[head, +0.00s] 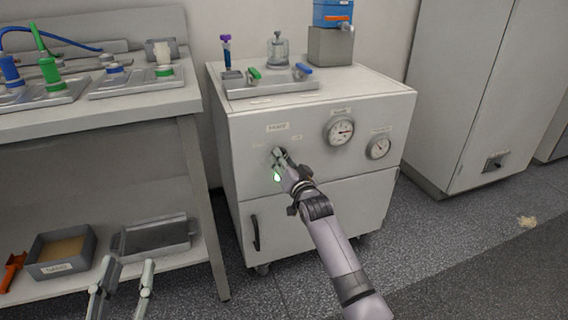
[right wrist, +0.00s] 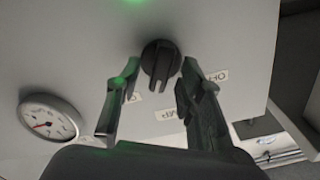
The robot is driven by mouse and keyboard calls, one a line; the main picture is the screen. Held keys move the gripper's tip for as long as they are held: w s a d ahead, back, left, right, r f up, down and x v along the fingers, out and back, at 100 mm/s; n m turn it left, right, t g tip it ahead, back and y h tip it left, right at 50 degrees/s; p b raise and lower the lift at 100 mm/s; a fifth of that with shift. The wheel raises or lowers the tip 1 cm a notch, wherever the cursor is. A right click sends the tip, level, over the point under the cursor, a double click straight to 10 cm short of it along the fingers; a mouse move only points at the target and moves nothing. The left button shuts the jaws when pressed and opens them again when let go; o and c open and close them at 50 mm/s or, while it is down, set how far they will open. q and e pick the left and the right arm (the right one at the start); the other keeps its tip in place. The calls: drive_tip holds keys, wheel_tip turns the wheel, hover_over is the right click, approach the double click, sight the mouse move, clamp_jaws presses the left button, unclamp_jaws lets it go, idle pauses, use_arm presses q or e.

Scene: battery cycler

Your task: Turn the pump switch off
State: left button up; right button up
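The pump switch is a round black knob (right wrist: 160,63) on the front panel of the white cabinet (head: 240,135). In the right wrist view, which is turned over, the knob's raised grip runs roughly up and down. My right gripper (right wrist: 161,72) is open, with one fingertip on each side of the knob and gaps visible between. In the head view my right gripper (head: 281,157) reaches the panel and mostly hides the knob. A green lamp (head: 277,177) glows beside it. My left gripper (head: 128,265) is open and empty at lower left, away from the cabinet.
Two gauges (head: 340,131) (head: 378,148) sit right of the switch. Small labels (right wrist: 218,76) surround the knob; their text is unclear. A tray with valves (head: 270,88) tops the cabinet. A bench (head: 110,117) stands left, a grey bin (head: 62,252) on its lower shelf.

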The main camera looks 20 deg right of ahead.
drive_tip(key=shift+w, duration=0.15)
drive_tip(key=shift+c, duration=0.5)
clamp_jaws()
